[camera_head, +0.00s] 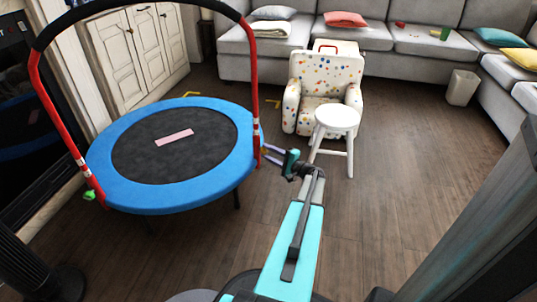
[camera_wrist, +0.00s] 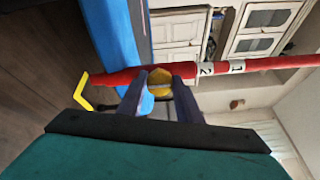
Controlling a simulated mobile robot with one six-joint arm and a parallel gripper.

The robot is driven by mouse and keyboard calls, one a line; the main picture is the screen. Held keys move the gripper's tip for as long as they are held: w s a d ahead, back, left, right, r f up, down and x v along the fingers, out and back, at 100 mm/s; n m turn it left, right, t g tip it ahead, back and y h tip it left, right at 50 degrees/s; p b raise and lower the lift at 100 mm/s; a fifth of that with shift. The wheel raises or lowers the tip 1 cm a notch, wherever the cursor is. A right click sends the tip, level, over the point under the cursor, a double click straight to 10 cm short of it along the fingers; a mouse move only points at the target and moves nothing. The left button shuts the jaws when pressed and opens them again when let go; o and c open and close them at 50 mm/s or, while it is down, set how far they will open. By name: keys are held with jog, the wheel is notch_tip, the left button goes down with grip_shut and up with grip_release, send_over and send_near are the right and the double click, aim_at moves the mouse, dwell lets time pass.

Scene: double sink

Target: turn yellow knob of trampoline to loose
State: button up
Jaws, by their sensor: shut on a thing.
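The trampoline has a blue rim (camera_head: 228,177) and a red handle post (camera_head: 256,110) on its right side. In the wrist view the red post (camera_wrist: 125,77) runs across the picture, with white bands marked 2 and 1 on it. The yellow knob (camera_wrist: 159,82) sits on the post between my fingertips. My gripper (camera_wrist: 159,92) is shut on the yellow knob, one finger on each side. In the head view my gripper (camera_head: 267,155) reaches the post from the right, and the knob is mostly hidden there. The knob's loose or tight setting cannot be told.
A white stool (camera_head: 338,118) stands close to the right of my gripper, before a dotted armchair (camera_head: 325,80). A green knob (camera_head: 89,195) is on the trampoline's left post. Grey sofas line the back. The wooden floor (camera_head: 400,190) at right is clear.

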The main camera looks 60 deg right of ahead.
jog(key=shift+s+f, duration=0.1)
jog(key=o, duration=1)
jog(key=shift+o, duration=0.2)
jog(key=s+a+p, duration=0.1)
jog(key=s+p, duration=0.3)
jog(key=s, duration=0.9)
jog(key=shift+s+a+p, duration=0.3)
jog(key=shift+a, duration=0.1)
